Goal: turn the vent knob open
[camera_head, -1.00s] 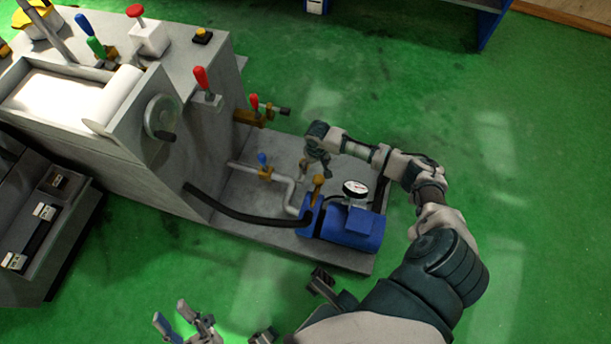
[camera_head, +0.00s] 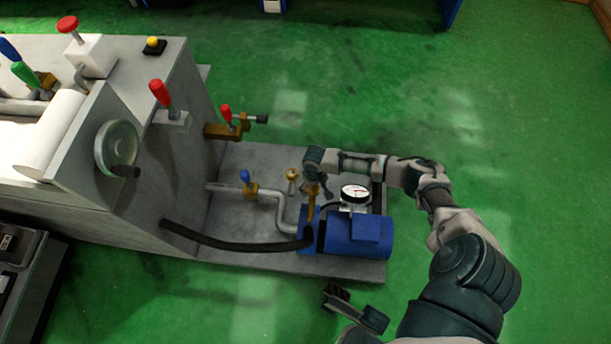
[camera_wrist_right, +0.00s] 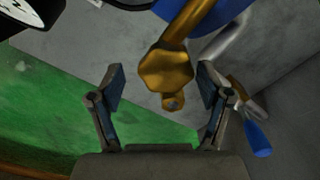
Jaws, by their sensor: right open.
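My right gripper (camera_head: 318,188) hangs above the blue pump, its fingers pointing down near the brass fittings. In the right wrist view the gripper (camera_wrist_right: 162,88) is open. A brass fitting with a hexagonal end (camera_wrist_right: 167,72) and a smaller brass piece below it (camera_wrist_right: 173,102) show between the fingers, apart from both. In the head view an upright brass fitting (camera_head: 311,208) stands on the pump, and a small brass knob (camera_head: 292,174) is just left of the gripper. I cannot tell for sure which is the vent knob.
The blue pump (camera_head: 358,236) carries a round gauge (camera_head: 355,193). A blue-handled valve (camera_head: 249,188) sits on the pipe to the left; its handle shows in the wrist view (camera_wrist_right: 257,138). Green floor on the right is clear.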

